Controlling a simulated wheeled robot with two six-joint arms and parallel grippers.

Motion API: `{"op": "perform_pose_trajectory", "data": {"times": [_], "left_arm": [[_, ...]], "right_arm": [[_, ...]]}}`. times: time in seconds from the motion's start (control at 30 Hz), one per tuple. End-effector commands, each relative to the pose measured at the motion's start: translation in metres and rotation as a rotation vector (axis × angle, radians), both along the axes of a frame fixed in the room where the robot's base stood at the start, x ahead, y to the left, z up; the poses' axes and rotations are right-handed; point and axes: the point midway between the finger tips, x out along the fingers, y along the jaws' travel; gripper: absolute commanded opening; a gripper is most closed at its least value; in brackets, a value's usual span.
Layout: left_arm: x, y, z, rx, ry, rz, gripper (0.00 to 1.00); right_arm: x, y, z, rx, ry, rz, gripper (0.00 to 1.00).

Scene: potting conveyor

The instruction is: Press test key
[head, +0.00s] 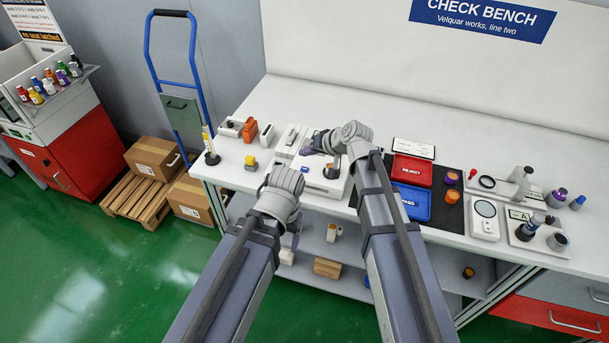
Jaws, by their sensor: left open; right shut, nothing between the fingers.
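A white bench device (322,186) stands at the front edge of the white bench, between my two wrists. An orange and dark piece (331,170) sits on top of it, partly covered by my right wrist. I cannot make out a test key on it; my arms hide part of the device. My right gripper (309,147) is shut and empty, over the back of the device and pointing left. My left gripper (295,238) is mostly hidden behind my own wrist, open, below and in front of the bench edge. I cannot tell whether either touches anything.
Left on the bench are a yellow piece (250,163), an orange block (250,130) and white units. To the right are a red REJECT tray (411,170), a blue PASS tray (415,204) and gauges. A shelf (335,262) lies below.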

Motion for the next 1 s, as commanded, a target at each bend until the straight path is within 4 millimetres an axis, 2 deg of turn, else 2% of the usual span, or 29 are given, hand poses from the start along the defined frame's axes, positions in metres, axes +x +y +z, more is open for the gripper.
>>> {"op": "perform_pose_trajectory", "data": {"times": [0.03,0.1,0.3,1.0], "left_arm": [[0.0,0.0,-0.015,0.0,0.0,0.0,0.77],[0.0,0.0,-0.025,0.0,0.0,0.0,0.77],[0.0,0.0,-0.04,0.0,0.0,0.0,0.77],[0.0,0.0,-0.04,0.0,0.0,0.0,0.77]], "right_arm": [[0.0,0.0,-0.015,0.0,0.0,0.0,0.0],[0.0,0.0,-0.025,0.0,0.0,0.0,0.0],[0.0,0.0,-0.04,0.0,0.0,0.0,0.0],[0.0,0.0,-0.04,0.0,0.0,0.0,0.0]]}}
